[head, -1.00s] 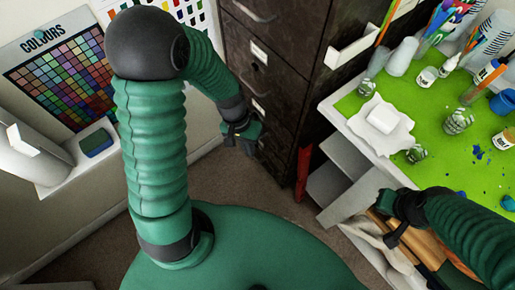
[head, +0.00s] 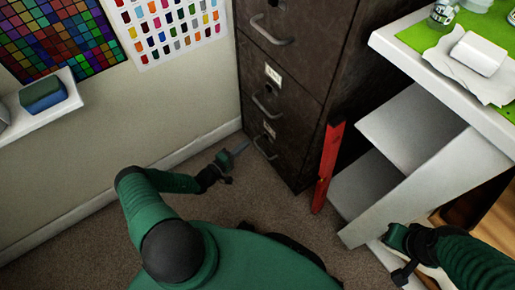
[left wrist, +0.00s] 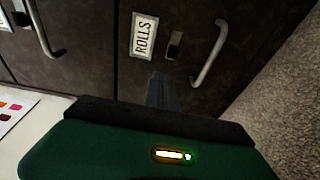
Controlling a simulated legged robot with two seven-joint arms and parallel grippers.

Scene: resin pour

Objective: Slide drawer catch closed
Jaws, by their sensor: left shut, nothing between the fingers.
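The dark filing cabinet (head: 300,50) stands against the wall in the head view. Its lowest drawer in view has a label and a bar handle (head: 264,148). In the left wrist view a drawer has a "ROLLS" label (left wrist: 144,36), a small dark catch (left wrist: 175,45) beside it and a bar handle (left wrist: 208,55). My left gripper (head: 241,147) is shut and empty, low in front of the cabinet; its fingertips (left wrist: 160,82) appear just below the catch in the wrist picture. I cannot tell whether they touch. My right gripper (head: 402,270) is by the white desk; its jaws are unclear.
A red upright object (head: 328,165) leans by the cabinet's right side. White shelves (head: 410,125) and a desk with a green top (head: 415,38) stand at the right. Carpet (head: 110,240) is clear on the left, beside the wall.

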